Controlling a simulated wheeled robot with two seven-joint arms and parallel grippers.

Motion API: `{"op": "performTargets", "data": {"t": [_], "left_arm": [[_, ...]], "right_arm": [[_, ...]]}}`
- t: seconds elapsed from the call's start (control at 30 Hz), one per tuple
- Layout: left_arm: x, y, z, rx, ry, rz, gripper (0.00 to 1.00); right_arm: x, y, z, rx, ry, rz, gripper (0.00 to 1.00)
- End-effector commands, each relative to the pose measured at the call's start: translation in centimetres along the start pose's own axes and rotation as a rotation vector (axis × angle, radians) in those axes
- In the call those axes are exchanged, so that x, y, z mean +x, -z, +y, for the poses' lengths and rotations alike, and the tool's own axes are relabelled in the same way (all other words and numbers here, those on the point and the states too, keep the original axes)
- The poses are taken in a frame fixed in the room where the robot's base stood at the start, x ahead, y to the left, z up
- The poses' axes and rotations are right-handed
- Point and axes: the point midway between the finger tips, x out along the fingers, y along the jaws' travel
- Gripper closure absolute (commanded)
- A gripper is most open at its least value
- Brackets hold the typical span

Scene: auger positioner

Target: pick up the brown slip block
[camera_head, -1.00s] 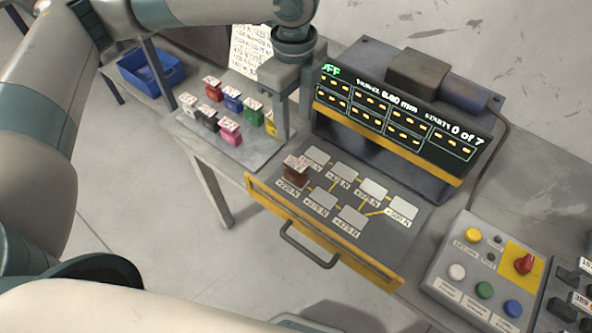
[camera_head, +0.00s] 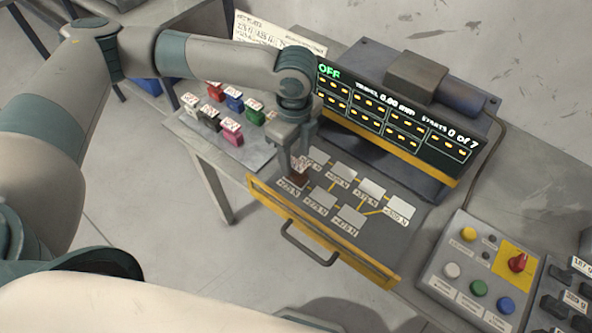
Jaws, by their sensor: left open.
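The brown slip block (camera_head: 299,176) stands on the first pad at the left end of the drawer-like tray (camera_head: 340,245) of the machine. It has a pale label with red marks on top. My left gripper (camera_head: 298,158) points down right over the block, with its fingers at the block's top. Its jaws are open, and part of the block is hidden behind them. I cannot tell whether the fingers touch it. My right gripper is not in view.
Several coloured blocks (camera_head: 233,133) stand on a grey plate left of the tray. The machine's display panel (camera_head: 395,115) rises behind the tray and reads OFF. A button box (camera_head: 480,270) is at right. A yellow-edged front with a handle (camera_head: 310,250) faces me.

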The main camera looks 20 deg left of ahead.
Motion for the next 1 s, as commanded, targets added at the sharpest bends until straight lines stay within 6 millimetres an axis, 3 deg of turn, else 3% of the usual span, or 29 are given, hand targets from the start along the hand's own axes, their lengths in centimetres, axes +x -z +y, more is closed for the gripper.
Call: {"op": "performTargets", "data": {"t": [0.37,0.7,1.0], "left_arm": [[0.4,0.1,0.0,0.0,-0.001,0.001,0.55],[4.3,0.3,0.1,-0.001,-0.003,0.0,0.55],[5.2,0.3,0.1,-0.001,-0.001,0.0,0.55]], "right_arm": [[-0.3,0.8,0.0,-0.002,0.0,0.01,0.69],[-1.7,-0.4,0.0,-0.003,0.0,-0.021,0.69],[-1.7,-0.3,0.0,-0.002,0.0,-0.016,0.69]]}}
